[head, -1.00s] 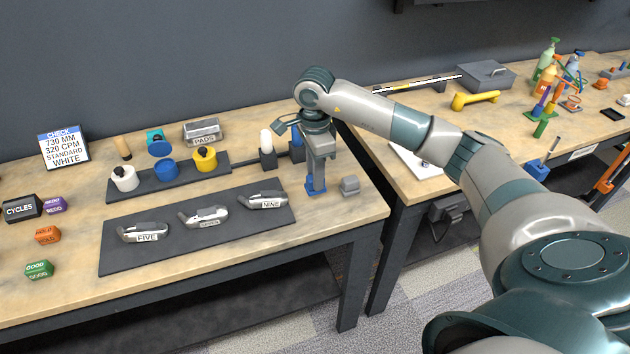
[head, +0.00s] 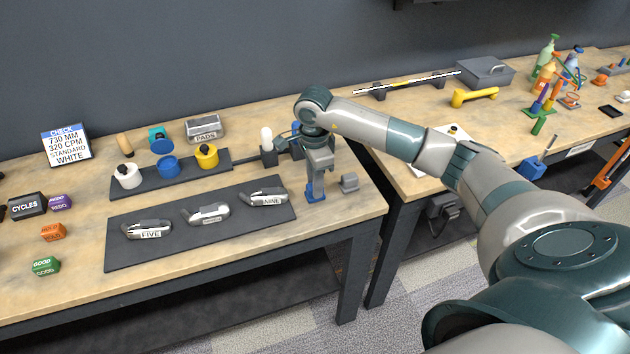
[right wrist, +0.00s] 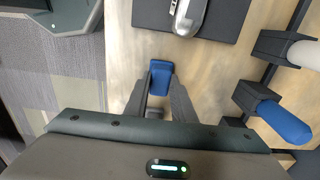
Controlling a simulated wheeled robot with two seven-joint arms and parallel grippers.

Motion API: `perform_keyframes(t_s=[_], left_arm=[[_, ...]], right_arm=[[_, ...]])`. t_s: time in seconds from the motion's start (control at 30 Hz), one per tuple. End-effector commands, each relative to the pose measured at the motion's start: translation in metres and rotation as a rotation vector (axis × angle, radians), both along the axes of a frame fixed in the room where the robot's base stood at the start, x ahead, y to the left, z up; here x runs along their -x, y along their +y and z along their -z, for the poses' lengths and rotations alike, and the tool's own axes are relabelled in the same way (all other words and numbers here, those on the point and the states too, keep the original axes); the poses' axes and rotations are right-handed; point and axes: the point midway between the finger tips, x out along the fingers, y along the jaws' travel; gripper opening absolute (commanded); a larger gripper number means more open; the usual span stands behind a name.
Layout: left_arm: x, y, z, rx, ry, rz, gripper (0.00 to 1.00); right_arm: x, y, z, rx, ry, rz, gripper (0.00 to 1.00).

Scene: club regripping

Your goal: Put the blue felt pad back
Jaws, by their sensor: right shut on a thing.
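My right gripper (head: 315,188) is shut on the blue felt pad (head: 315,198), low over the right end of the left bench. In the right wrist view the pad (right wrist: 161,76) sits between the fingertips of the gripper (right wrist: 158,92). I cannot tell whether the pad touches the bench top. A grey metal tin labelled PADS (head: 204,129) stands at the back of the bench. My left gripper is not in view.
A small grey block (head: 349,182) stands just right of the gripper. A dark mat (head: 180,240) with several labelled grey tools lies to its left.

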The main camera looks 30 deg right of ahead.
Motion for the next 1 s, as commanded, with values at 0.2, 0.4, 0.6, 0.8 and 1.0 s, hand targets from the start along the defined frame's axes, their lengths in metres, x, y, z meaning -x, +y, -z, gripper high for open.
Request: perform_keyframes(t_s=[0.2, 0.4, 0.6, 0.8, 1.0], left_arm=[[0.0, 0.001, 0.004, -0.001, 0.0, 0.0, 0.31], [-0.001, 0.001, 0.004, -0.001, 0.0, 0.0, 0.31], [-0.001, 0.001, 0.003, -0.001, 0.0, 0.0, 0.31], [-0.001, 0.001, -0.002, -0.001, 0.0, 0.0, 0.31], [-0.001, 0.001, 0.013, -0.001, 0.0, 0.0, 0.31]], right_arm=[[0.0, 0.0, 0.003, 0.0, 0.0, 0.0, 0.02], [0.0, 0.0, 0.002, 0.0, 0.0, 0.0, 0.41], [0.0, 0.0, 0.002, 0.0, 0.0, 0.0, 0.41], [0.0, 0.0, -0.002, 0.0, 0.0, 0.0, 0.41], [-0.001, -0.001, -0.02, 0.001, -0.004, 0.0, 0.41]])
